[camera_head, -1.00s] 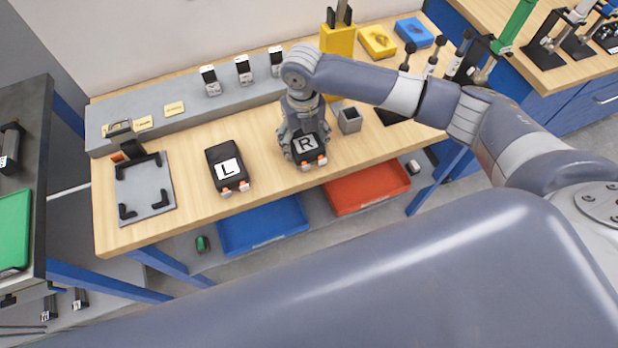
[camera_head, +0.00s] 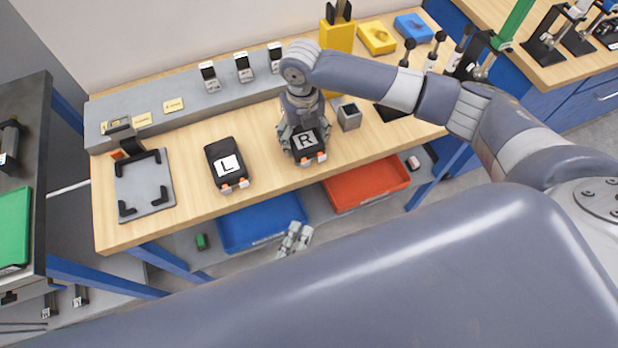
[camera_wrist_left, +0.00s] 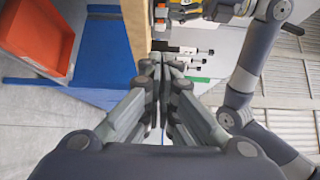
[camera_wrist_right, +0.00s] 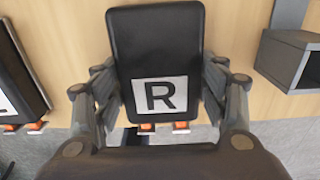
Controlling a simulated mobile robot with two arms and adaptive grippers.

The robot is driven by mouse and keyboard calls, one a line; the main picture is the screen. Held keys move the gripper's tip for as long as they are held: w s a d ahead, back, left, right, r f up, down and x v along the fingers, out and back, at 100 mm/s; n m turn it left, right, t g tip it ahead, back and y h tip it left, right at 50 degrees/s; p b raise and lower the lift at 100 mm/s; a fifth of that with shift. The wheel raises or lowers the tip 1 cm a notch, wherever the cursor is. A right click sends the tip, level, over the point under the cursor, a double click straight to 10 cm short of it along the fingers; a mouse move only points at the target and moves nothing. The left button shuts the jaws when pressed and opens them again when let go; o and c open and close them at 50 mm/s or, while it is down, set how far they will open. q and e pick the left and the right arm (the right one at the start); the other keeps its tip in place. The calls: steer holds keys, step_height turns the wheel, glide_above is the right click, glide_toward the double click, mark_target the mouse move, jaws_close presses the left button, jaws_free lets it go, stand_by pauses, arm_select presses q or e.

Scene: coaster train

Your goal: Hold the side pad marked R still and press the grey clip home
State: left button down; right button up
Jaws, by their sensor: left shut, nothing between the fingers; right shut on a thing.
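The black side pad marked R (camera_head: 307,139) lies on the wooden bench, and its white R label faces up in the right wrist view (camera_wrist_right: 160,94). My right gripper (camera_head: 304,143) is shut on the pad, with a finger on each side of it. Pale pieces with orange tips (camera_head: 307,160) show at the pad's front edge; I cannot tell which part is the grey clip. My left gripper (camera_head: 297,230) is shut and empty, in front of the bench and apart from the pad. Its fingers meet in the left wrist view (camera_wrist_left: 161,65).
A pad marked L (camera_head: 226,166) lies to the left, beside a grey fixture plate (camera_head: 145,188). A small grey open box (camera_head: 349,117) stands right of the R pad. A blue bin (camera_head: 262,222) and a red bin (camera_head: 367,185) sit under the bench's front edge.

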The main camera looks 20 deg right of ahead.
mark_target(306, 164)
steer(key=shift+s+f, duration=0.15)
arm_select(q)
steer(key=shift+w+a+x, duration=0.3)
steer(key=shift+a+x, duration=0.05)
steer(key=shift+x, duration=1.8)
steer(key=shift+w+a+x, duration=0.35)
steer(key=shift+x, duration=1.8)
steer(key=shift+w+a+x, duration=0.3)
steer(key=shift+a+x, duration=0.05)
steer(key=shift+x, duration=1.8)
steer(key=shift+f, duration=0.1)
